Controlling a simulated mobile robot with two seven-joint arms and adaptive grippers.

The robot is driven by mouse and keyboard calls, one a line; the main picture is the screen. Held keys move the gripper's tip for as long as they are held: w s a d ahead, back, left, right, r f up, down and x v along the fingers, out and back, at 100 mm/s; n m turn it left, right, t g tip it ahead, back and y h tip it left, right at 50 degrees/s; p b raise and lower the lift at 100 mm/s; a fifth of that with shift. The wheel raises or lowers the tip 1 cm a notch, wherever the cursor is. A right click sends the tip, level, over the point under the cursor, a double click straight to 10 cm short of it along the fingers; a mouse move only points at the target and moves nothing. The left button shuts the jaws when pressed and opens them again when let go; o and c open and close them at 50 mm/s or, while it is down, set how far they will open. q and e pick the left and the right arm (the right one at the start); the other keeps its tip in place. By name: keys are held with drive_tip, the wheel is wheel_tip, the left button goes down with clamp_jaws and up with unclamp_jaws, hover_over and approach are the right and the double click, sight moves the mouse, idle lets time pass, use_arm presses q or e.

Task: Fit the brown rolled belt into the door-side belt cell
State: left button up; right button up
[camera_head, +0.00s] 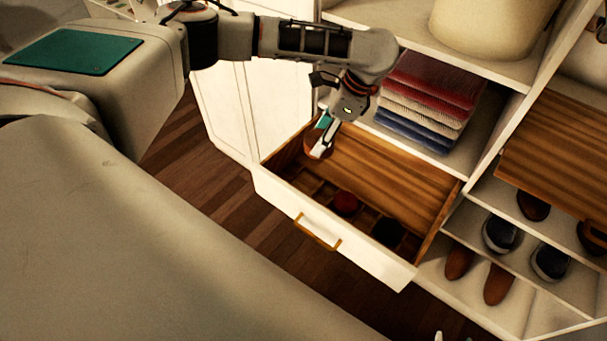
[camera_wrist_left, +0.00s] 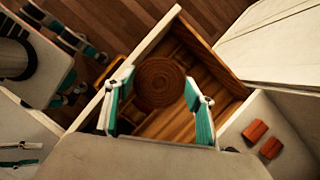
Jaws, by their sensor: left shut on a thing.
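The brown rolled belt (camera_head: 314,141) is a round coil at the far left part of the open drawer. My left gripper (camera_head: 322,148) is shut on it. In the left wrist view the coil (camera_wrist_left: 160,82) sits between the teal-padded fingers, seen face on. The drawer (camera_head: 350,249) has a row of small cells along its front. The door-side belt cell (camera_head: 305,181) is at the left end of this row, dark and apparently empty. Whether the coil touches the drawer is unclear. What seem to be my right gripper's spread fingers (camera_wrist_left: 18,154) show at the left wrist view's edge.
A red roll (camera_head: 345,203) and a black roll (camera_head: 387,232) occupy other cells. The wooden drawer floor behind the cells is bare. White doors (camera_head: 225,105) stand at left. Folded textiles (camera_head: 430,98) lie above the drawer, and shoes (camera_head: 497,284) stand at right.

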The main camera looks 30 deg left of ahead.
use_arm(q)
drive_tip(key=w+a+f+m+t+b, duration=0.1)
drive_tip(key=w+a+f+m+t, duration=0.25)
drive_tip(key=a+f+m, duration=0.35)
drive_tip(key=shift+m, duration=0.8)
drive_tip(key=f+b, duration=0.2)
drive_tip(key=f, duration=0.4)
drive_tip(key=f+b, duration=0.2)
drive_tip(key=f, duration=0.4)
drive_tip(key=w+f+b, duration=0.1)
drive_tip(key=f+b, duration=0.2)
drive_tip(key=f, duration=0.3)
drive_tip(key=shift+d+f, duration=0.1)
drive_tip(key=shift+f, duration=0.3)
drive_tip(key=shift+w, duration=0.1)
use_arm(e)
wheel_tip(320, 180, down, 7)
drive_tip(key=shift+s+a+f, duration=0.15)
drive_tip(key=shift+s+f, duration=0.05)
use_arm(q)
drive_tip(key=o, duration=1.2)
use_arm(e)
drive_tip(key=shift+f, duration=0.15)
